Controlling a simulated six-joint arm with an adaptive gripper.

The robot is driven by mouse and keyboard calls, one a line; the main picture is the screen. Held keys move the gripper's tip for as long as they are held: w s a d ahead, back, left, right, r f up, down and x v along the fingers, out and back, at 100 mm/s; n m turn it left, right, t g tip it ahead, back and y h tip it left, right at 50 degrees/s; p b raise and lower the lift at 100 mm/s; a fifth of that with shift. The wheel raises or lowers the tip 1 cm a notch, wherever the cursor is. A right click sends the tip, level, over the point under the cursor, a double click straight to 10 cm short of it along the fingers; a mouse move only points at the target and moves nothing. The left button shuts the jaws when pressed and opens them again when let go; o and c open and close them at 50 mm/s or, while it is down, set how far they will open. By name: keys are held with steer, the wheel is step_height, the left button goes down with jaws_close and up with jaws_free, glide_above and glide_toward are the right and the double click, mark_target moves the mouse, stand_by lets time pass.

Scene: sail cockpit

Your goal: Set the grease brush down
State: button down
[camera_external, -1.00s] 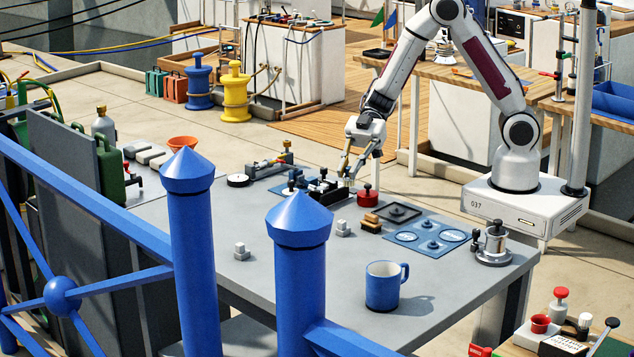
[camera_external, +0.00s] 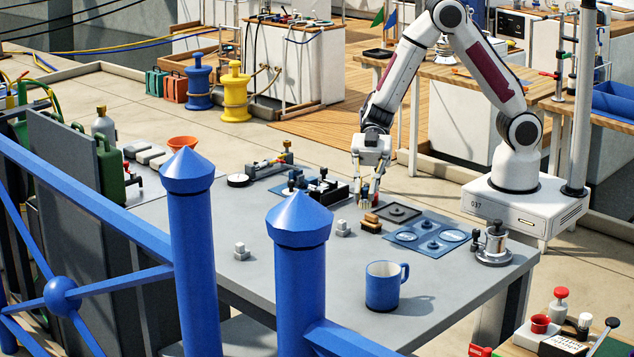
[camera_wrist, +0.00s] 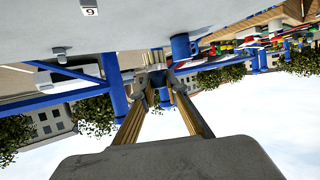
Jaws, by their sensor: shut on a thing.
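My gripper (camera_external: 370,188) is low over the far part of the grey table, pointing down. I cannot tell whether the held thing touches anything.
A blue mat (camera_external: 432,238) with round pieces lies right of the gripper. A blue mug (camera_external: 383,286) stands near the front, and a metal pot (camera_external: 493,245) at the right. A black fixture (camera_external: 326,188) stands close to the left. The table's front left is mostly clear.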

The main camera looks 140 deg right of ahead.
steer(key=w+a, duration=1.3)
steer(key=w+h, duration=0.1)
steer(key=w+d+m, duration=0.1)
steer(key=w, duration=0.1)
steer(key=w+d+r+m+t+h, duration=0.1)
steer(key=w, duration=0.1)
steer(key=shift+w+h, duration=0.15)
steer(key=shift+h, duration=0.15)
steer(key=shift+f, duration=0.15)
steer(key=shift+f, duration=3)
steer(key=shift+f, duration=1.9)
steer(key=shift+f, duration=0.1)
